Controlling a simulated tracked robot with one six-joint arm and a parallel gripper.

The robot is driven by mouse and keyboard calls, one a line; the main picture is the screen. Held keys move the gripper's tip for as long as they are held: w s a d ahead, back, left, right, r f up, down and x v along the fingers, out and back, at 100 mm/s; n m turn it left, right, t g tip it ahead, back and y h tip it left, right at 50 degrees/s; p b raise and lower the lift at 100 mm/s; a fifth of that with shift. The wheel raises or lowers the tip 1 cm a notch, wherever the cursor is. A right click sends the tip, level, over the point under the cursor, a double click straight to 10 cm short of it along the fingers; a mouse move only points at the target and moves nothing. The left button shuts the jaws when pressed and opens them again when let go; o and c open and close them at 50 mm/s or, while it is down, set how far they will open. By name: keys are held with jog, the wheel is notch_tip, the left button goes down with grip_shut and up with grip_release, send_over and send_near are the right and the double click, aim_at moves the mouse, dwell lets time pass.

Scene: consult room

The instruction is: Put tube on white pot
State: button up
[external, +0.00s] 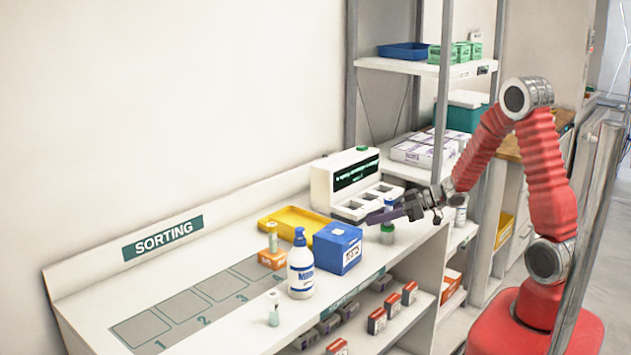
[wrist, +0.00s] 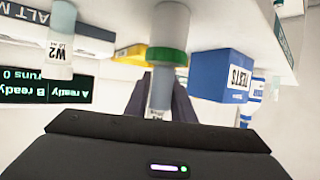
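The white pot (wrist: 168,28) with a green lid (wrist: 167,57) stands on the bench. The wrist picture is upside down, so the bench is at its top. In the external view the pot (external: 387,238) is at the bench's right end, in front of the white machine. A pale grey-blue tube (wrist: 160,90) lines up with the lid, its end meeting or overlapping it. I cannot tell whether it touches. My gripper (external: 386,215) is over the pot, its dark fingers close on both sides of the tube in the wrist view (wrist: 160,103).
The white machine (external: 322,184) stands behind the pot. A blue box (external: 337,249), pump bottle (external: 301,270), yellow tray (external: 290,219) and orange box (external: 270,260) with a tube (external: 272,238) are to its left. Another tube (external: 273,309) stands near the front edge. A W2-labelled tube (wrist: 61,35) is close by.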

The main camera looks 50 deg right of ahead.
jog(key=o, duration=0.4)
jog(key=shift+r, duration=0.15)
jog(key=v, duration=1.2)
dwell(0.4)
